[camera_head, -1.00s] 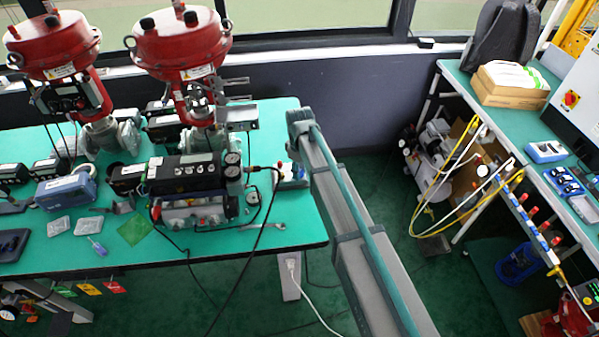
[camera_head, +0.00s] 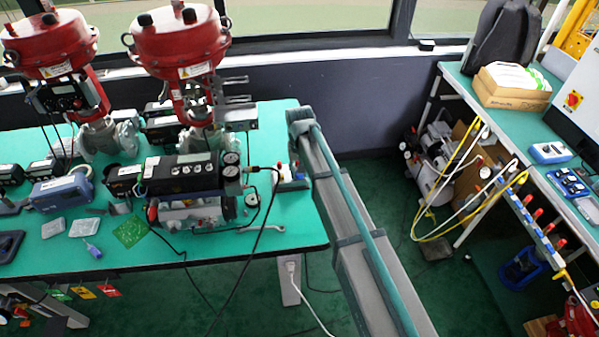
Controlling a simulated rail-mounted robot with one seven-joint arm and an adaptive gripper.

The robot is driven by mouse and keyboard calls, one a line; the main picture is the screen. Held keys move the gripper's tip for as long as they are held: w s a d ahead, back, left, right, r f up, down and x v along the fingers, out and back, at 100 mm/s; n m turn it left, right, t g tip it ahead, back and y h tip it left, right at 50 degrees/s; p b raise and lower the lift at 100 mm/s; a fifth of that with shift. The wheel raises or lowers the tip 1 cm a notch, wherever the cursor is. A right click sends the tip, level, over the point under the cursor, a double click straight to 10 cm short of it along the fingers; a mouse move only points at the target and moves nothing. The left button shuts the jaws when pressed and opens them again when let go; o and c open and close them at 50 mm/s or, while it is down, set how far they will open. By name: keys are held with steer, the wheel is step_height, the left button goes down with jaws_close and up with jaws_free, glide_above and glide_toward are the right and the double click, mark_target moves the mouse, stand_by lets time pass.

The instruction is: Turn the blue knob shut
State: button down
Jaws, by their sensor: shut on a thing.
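I cannot single out the blue knob with certainty. A small blue-and-white fitting with a red part (camera_head: 291,180) sits at the right edge of the green bench (camera_head: 285,215), left of the grey beam. On the right bench a row of fittings with red caps and blue parts (camera_head: 541,236) runs along the front edge. A black valve positioner (camera_head: 187,174) with round gauges lies on the green bench, with cables running from it. My gripper does not show in this view, so what its jaws hold cannot be seen.
A long grey beam (camera_head: 345,215) with a teal tube crosses the foreground beside the green bench. Two red valve actuators (camera_head: 180,42) stand at the back left. Yellow hose (camera_head: 429,215) hangs under the right bench. Green floor (camera_head: 395,180) lies between the benches.

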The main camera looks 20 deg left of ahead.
steer(key=shift+m, duration=1)
steer(key=c, duration=1.1)
jaws_free()
steer(key=shift+r, duration=0.1)
step_height(320, 180, up, 12)
